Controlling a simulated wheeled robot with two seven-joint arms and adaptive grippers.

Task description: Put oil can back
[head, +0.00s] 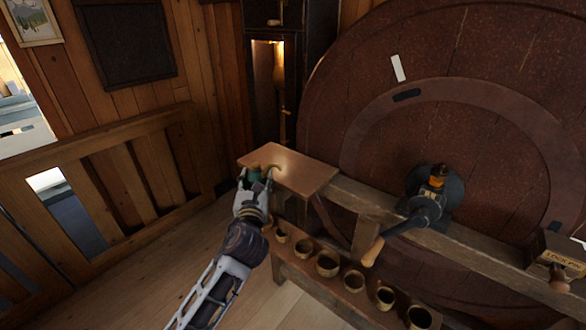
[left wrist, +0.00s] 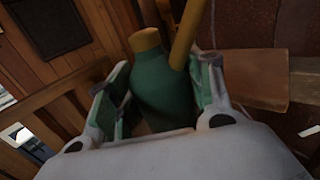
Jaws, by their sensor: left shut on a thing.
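The oil can (left wrist: 163,92) is green with a tan cap and a tan spout. My left gripper (left wrist: 160,95) is shut on its body, with one finger on each side. In the head view the can (head: 254,174) shows small at the end of my left gripper (head: 254,184), by the near left edge of a small wooden shelf (head: 300,172). The shelf also shows to the right of the can in the left wrist view (left wrist: 260,80). I cannot tell whether the can touches the shelf. My right gripper is not in view.
A lower bench (head: 300,262) holds several small turned cups. A large round wooden wheel (head: 480,60) with a crank handle (head: 400,228) stands at the right. A wooden railing (head: 110,165) runs along the left. The shelf top looks clear.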

